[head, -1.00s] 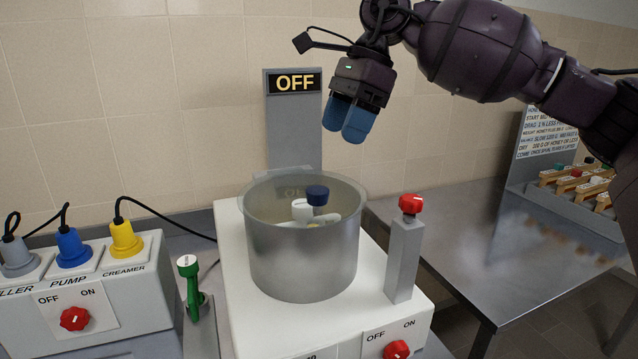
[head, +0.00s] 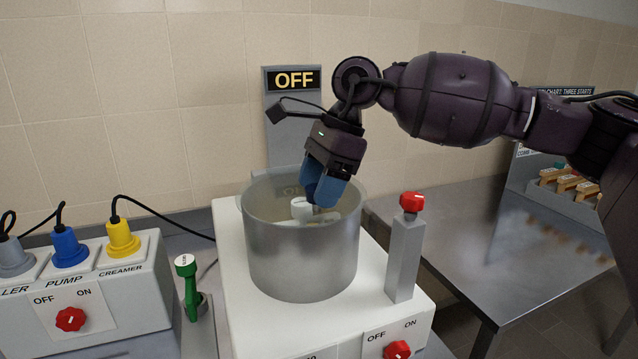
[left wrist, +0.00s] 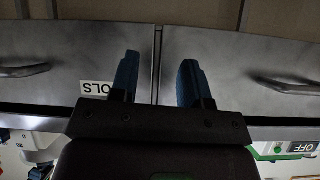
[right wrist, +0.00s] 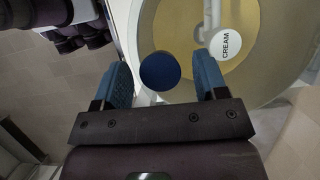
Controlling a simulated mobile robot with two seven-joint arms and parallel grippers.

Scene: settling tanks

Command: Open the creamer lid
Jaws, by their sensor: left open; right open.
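The creamer is a grey, see-through-looking round tub (head: 302,262) on a white base. Inside its rim is a white post with a cap marked CREAM (right wrist: 225,45); the white post also shows in the head view (head: 301,209). A round dark blue knob (right wrist: 160,71) stands beside it. My right gripper (head: 324,196) is open, pointing down at the tub's mouth. In the right wrist view the knob lies between its two blue fingers, with gaps on both sides. In the head view the fingers mostly hide the knob. My left gripper (left wrist: 159,62) is open and empty.
An OFF sign (head: 293,80) stands behind the tub. A grey post with a red knob (head: 412,202) stands right of it. A plug box (head: 95,290) and green handle (head: 190,285) are at left. The steel table (head: 480,235) at right has clear room. Metal drawers (left wrist: 230,70) face my left gripper.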

